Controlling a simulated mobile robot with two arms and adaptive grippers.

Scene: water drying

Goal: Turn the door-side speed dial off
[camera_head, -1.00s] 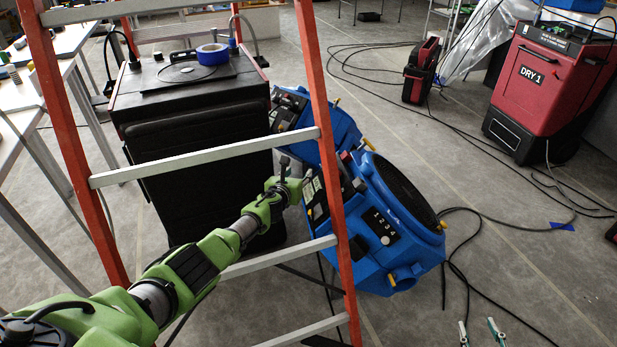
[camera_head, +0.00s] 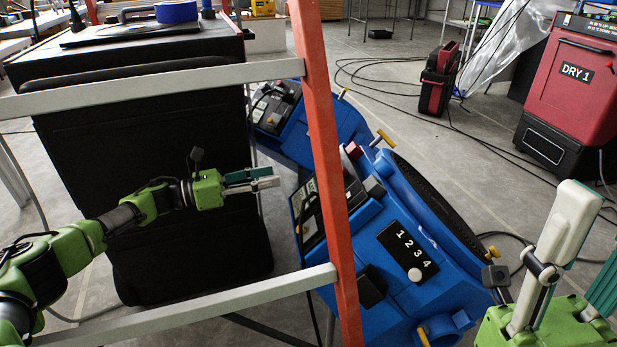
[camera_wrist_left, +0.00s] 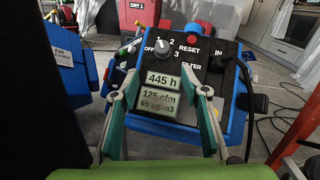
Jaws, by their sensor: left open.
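A silver speed dial (camera_wrist_left: 163,45) marked OFF, 1, 2, 3 sits on a black panel of a blue machine in the left wrist view. The nearer blue machine (camera_head: 385,240) also has a white knob (camera_head: 415,274) beside numbers 1 to 4. My right gripper (camera_head: 585,245) is open, at lower right.
An orange ladder rail (camera_head: 325,160) with grey rungs (camera_head: 150,87) stands before the machines and a black cabinet (camera_head: 150,170). A second blue machine (camera_head: 315,130) is behind. A red DRY 1 unit (camera_head: 575,85) stands at far right. Cables cross the floor.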

